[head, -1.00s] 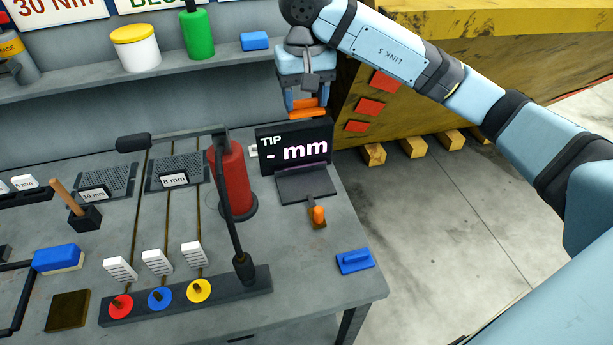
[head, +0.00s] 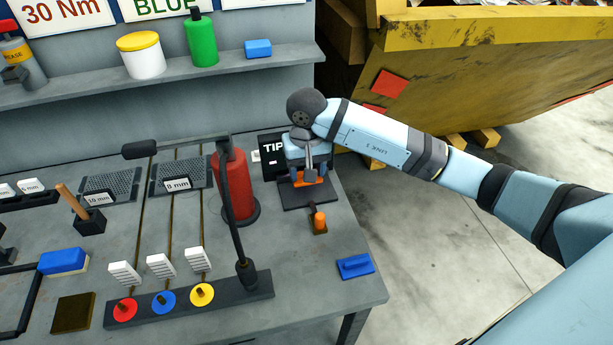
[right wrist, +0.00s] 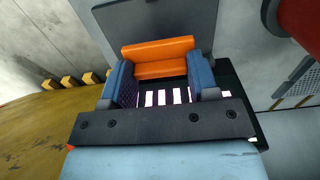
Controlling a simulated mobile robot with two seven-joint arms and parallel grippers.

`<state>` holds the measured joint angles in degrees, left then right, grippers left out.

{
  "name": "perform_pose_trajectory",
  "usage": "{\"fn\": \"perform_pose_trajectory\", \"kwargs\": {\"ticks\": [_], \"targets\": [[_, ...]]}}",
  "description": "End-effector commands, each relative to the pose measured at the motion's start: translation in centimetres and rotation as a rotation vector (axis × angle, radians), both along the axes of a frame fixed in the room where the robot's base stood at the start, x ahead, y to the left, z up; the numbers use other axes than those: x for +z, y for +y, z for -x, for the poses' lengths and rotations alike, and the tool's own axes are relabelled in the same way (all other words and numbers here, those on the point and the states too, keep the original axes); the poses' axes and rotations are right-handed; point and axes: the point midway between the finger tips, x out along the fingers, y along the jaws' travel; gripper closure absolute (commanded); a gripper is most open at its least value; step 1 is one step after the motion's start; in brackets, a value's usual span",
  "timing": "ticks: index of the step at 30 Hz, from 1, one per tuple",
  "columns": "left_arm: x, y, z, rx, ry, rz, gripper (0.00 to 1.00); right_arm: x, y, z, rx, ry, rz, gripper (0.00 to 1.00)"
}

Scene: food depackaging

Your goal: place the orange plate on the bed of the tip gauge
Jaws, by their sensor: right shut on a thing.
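The orange plate (head: 299,181) is held between the blue fingers of my right gripper (head: 308,180). The right wrist view shows the orange plate (right wrist: 158,57) spanning the gap between both fingers (right wrist: 160,70). The tip gauge has a black display (head: 271,147), mostly hidden behind my gripper, and a flat dark bed (head: 290,200) in front of it. The plate is over or at the bed; I cannot tell whether they touch. In the right wrist view the grey bed (right wrist: 150,18) lies beyond the plate. My left gripper is not in view.
An orange-tipped lever (head: 319,220) stands at the bed's front. A red cylinder (head: 234,185) and a black lamp arm (head: 229,200) stand to its left. A blue block (head: 355,266) lies near the table's right edge. A yellow skip (head: 460,65) stands behind.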

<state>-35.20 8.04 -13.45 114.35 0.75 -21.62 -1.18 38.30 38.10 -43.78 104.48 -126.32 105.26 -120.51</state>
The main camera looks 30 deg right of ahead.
Motion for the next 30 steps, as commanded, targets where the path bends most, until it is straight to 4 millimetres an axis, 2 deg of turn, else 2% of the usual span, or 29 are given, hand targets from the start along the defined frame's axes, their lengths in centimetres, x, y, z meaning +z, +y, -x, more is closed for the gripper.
{"fn": "perform_pose_trajectory", "kwargs": {"ticks": [6,18,19,21,22,30], "targets": [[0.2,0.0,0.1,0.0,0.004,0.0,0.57,-2.9,0.1,0.1,0.0,0.003,-0.001,0.72],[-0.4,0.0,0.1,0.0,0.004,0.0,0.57,-3.5,0.0,0.0,0.001,0.0,0.0,0.72],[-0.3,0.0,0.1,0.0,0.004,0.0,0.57,-3.4,0.0,0.0,0.001,0.0,-0.001,0.38],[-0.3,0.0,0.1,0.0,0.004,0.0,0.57,-3.3,0.0,0.0,0.001,0.001,-0.001,0.22],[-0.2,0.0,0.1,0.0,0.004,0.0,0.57,-3.3,0.0,0.0,0.001,0.001,-0.001,0.2],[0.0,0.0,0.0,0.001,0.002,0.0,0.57,-3.2,0.0,0.0,0.001,0.001,-0.001,0.2]]}}
